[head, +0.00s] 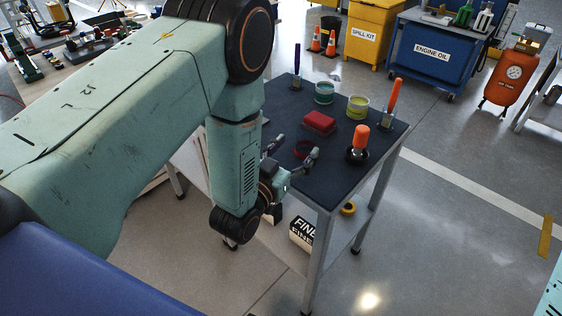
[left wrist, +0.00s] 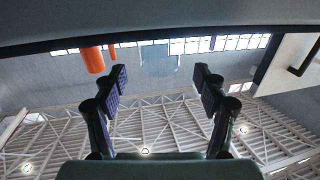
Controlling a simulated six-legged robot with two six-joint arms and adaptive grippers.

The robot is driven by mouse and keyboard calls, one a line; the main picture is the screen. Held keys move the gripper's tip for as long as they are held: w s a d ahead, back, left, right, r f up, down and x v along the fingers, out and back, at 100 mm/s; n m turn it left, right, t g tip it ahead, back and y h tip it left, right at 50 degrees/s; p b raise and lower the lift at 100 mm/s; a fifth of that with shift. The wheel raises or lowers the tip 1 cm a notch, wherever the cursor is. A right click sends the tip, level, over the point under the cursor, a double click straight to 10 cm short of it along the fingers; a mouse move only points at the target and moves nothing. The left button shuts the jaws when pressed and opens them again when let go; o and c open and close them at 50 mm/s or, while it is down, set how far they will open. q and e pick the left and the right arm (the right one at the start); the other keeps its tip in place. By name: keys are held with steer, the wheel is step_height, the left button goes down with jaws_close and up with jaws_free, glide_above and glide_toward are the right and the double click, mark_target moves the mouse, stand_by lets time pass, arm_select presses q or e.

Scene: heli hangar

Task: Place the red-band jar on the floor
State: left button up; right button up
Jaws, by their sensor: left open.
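The floor (head: 390,265) is bare to the right of the table. My right gripper is not in view.
On the table (head: 325,185) stand a teal jar (head: 324,94), a yellow-green jar (head: 357,107), a red block (head: 319,123), an orange-handled tool (head: 360,140) and upright tools. A lower shelf holds a FINE box (head: 303,233). A blue cart (head: 432,55) stands behind.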

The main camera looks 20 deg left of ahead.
arm_select(q)
steer(key=s+a, duration=0.1)
steer(key=s, duration=0.6)
steer(key=shift+s+p, duration=0.35)
steer(key=shift+p, duration=0.05)
